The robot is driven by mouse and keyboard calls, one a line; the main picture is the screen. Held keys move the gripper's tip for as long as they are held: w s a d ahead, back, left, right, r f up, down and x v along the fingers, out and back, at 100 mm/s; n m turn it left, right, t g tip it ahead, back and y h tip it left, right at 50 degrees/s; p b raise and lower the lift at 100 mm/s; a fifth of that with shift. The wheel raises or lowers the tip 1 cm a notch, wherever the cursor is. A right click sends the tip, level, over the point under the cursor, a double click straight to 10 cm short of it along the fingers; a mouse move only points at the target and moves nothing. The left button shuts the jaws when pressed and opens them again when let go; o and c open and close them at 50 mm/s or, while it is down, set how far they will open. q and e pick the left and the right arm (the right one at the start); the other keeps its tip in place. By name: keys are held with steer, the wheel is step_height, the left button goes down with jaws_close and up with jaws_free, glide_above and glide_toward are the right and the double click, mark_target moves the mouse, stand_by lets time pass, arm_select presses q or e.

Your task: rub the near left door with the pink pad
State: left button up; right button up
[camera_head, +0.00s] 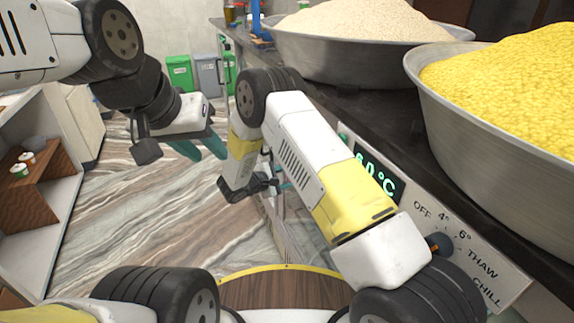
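My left gripper (206,150) hangs over the floor at upper left centre, its teal fingers apart with nothing seen between them. My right gripper (284,186) is close to the counter front; its own arm hides most of it, and only small teal bits show. I cannot tell whether it holds anything. No pink pad shows in this view. The counter front (292,232), below the dark top, is seen at a steep angle behind my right arm. The near left door cannot be made out clearly there.
A large metal bowl of yellow sweets (500,100) and a bowl of pale grains (365,25) stand on the dark counter top. A temperature panel with a dial (440,243) is at right. Bins (180,72) stand at the back; shelves (35,205) at left. Marbled floor between is clear.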

steer(key=shift+w+d, duration=0.2)
steer(key=shift+d, duration=0.3)
steer(key=shift+w+d, duration=0.2)
steer(key=shift+d, duration=0.25)
steer(key=shift+s, duration=0.1)
steer(key=s, duration=0.1)
steer(key=s+d, duration=0.1)
steer(key=s, duration=0.1)
steer(key=shift+s+d, duration=0.25)
steer(key=shift+s, duration=0.05)
steer(key=shift+w, duration=0.1)
steer(key=shift+w+a, duration=0.25)
steer(key=shift+w, duration=0.6)
steer(key=shift+w+a, duration=0.2)
steer(key=shift+w, duration=0.6)
steer(key=shift+w+r, duration=0.1)
steer(key=shift+w, duration=0.15)
